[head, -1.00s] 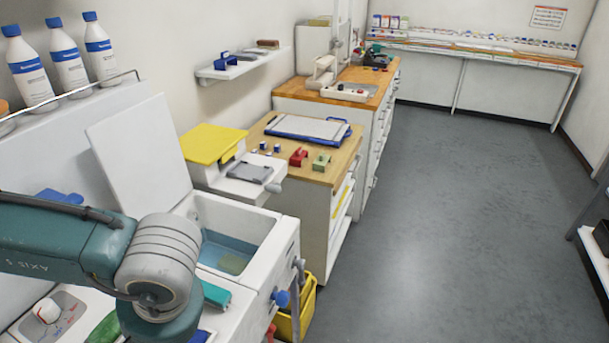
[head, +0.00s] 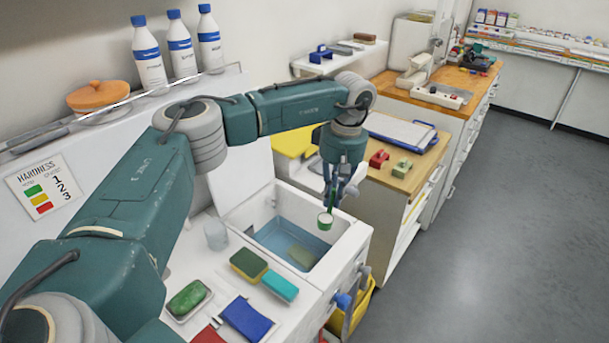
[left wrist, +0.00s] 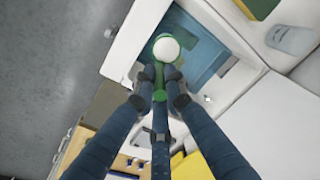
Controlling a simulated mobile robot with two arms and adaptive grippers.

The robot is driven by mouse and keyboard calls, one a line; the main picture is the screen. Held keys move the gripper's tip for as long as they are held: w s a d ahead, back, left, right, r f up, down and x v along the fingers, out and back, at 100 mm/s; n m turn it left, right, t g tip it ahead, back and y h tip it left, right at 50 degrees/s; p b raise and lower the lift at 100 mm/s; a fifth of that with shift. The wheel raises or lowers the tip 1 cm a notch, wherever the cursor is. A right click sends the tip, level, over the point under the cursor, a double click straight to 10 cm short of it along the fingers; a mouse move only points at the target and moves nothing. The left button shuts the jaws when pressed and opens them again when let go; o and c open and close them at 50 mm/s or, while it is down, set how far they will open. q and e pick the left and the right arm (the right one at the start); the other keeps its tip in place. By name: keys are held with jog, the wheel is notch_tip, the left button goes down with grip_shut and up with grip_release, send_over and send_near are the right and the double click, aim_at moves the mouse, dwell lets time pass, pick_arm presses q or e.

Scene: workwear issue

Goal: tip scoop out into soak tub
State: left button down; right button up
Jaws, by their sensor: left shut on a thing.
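My left gripper (head: 334,188) is shut on the handle of a small green scoop (head: 325,220). The scoop's cup hangs below the fingers, and white contents show at its top. In the left wrist view, the scoop (left wrist: 166,50) sits just past my fingertips (left wrist: 160,88), its white filling still inside. The soak tub (head: 343,251) is a white basin with its lid raised behind it and bluish water inside. The scoop is above the tub, towards its right side in the head view. A yellowish-green block shows in the water. My right gripper is out of view.
On the counter left of the tub are a clear cup (head: 216,235), a green-yellow sponge (head: 248,264), a teal block (head: 280,286), a blue pad (head: 246,317) and a green bar in a dish (head: 188,299). A yellow bin (head: 352,306) is below the tub's right side.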

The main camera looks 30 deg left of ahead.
aim_at(326, 214)
pick_arm(q)
jog(key=w+a+f+n+p, duration=0.15)
jog(key=a+n, duration=0.25)
jog(key=a, duration=0.6)
jog(key=d+f+t+y+b, duration=0.1)
jog(key=d+y+b, duration=0.1)
jog(key=d+y, duration=0.1)
jog(key=s+d+f+t+y+b, duration=0.1)
jog(key=d+f+t+y+b, duration=0.1)
jog(key=y, duration=0.3)
jog(key=s+d+f+t+y+b, duration=0.1)
jog(key=d+y+b, duration=0.2)
jog(key=y, duration=0.2)
jog(key=shift+s+d+f+t+b, duration=0.2)
jog(key=shift+d+t+b, duration=0.1)
jog(key=shift+d+t, duration=0.1)
jog(key=shift+d+f+y, duration=0.1)
jog(key=shift+f+y, duration=0.1)
jog(key=shift+y, duration=0.1)
jog(key=shift+d+f+t+y, duration=0.2)
jog(key=shift+f+t+y, duration=0.1)
jog(key=shift+f+y, duration=0.25)
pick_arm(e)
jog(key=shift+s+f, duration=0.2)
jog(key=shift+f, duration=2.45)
